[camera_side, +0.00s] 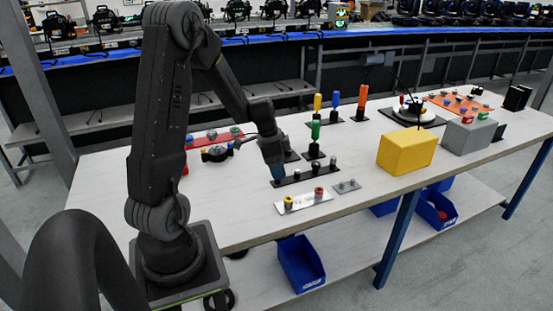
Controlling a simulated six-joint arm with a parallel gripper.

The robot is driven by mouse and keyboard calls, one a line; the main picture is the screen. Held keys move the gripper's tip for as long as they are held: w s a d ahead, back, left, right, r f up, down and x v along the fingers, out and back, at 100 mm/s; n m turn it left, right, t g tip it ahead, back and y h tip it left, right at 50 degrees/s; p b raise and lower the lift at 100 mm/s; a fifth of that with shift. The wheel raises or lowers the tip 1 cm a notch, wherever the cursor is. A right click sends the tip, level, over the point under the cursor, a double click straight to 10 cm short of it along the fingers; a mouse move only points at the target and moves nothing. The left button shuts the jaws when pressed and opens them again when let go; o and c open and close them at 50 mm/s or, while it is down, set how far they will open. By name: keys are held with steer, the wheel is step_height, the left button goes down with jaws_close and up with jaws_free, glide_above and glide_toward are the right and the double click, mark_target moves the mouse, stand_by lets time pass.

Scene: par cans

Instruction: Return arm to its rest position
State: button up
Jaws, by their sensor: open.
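My gripper (277,176) points down at the middle of the work table (360,196), over the left end of a black strip (300,177) with several small dark cylinders on it. Its tip looks bluish and is small in this view. I see nothing clearly held in it. I cannot tell whether it touches the strip. My arm rises from its base at the left, bends at the top and reaches down to the right.
A white plate (304,202) with a yellow and a red piece lies in front of the gripper. A green-handled tool (315,133) stands close behind. A yellow box (407,151) and grey box (468,136) stand to the right. The front right tabletop is clear.

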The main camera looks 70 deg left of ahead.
steer(key=shift+v, duration=1.2)
steer(key=s+d+r+n+t, duration=0.1)
steer(key=s+d+r, duration=0.2)
steer(key=d+r, duration=0.2)
steer(key=s+d+r+n+t, duration=0.1)
steer(key=s+d+r, duration=0.3)
steer(key=d, duration=0.7)
steer(key=s+d+r+n+t+y, duration=0.1)
steer(key=s+d+r+n, duration=0.1)
steer(key=s+d+r, duration=0.2)
steer(key=d+r, duration=0.2)
steer(key=d, duration=0.2)
steer(key=shift+d+r+n, duration=0.2)
steer(key=shift+r+n, duration=0.1)
